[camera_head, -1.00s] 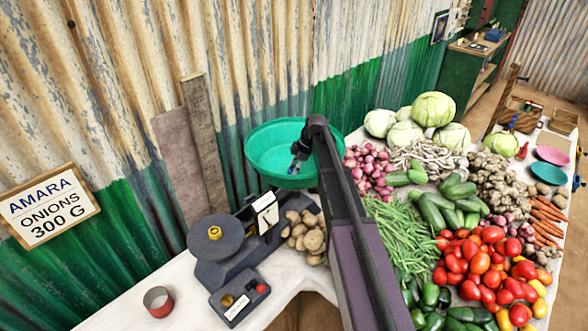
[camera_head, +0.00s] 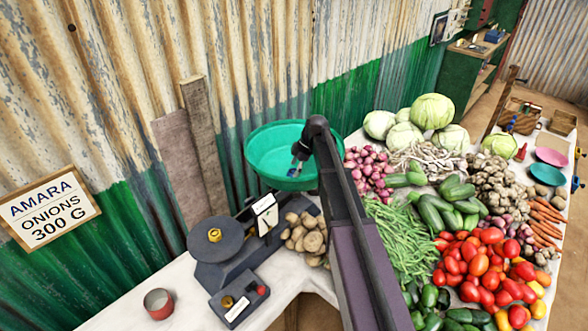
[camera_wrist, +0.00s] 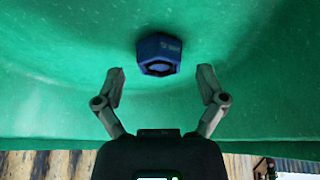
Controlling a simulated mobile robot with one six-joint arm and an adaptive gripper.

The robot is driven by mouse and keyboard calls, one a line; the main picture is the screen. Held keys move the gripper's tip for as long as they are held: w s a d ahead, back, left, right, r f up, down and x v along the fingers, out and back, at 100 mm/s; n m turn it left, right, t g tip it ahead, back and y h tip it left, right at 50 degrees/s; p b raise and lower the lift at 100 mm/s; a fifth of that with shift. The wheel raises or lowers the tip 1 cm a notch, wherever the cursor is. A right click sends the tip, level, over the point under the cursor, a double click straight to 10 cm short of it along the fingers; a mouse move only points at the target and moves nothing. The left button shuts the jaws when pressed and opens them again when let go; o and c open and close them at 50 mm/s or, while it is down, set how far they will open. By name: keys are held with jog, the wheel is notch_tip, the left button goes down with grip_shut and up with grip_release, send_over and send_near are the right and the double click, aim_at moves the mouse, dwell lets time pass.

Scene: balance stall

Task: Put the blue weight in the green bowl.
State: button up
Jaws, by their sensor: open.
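The blue weight (camera_wrist: 159,55) is a small faceted block in the wrist view, against the inner surface of the green bowl (camera_wrist: 50,75). My gripper (camera_wrist: 161,82) is open, its two fingers spread apart on either side and short of the weight, touching nothing that I can see. In the head view the green bowl (camera_head: 262,150) is on the far side of the balance. My gripper (camera_head: 297,160) reaches down into it, and a small bluish patch, likely the weight (camera_head: 293,172), shows just below. My arm hides part of the bowl.
The dark balance (camera_head: 240,262) carries a brass weight (camera_head: 214,235) on its round plate. A small weight tray (camera_head: 238,303) and a red cup (camera_head: 158,303) stand in front. Potatoes (camera_head: 305,238) lie beside it; vegetables crowd the right. A corrugated wall (camera_head: 120,140) stands close behind.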

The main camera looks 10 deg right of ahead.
jog(key=p+v, duration=1)
jog(key=v, duration=0.1)
dwell(0.4)
jog(key=shift+r, duration=0.15)
dwell(1.5)
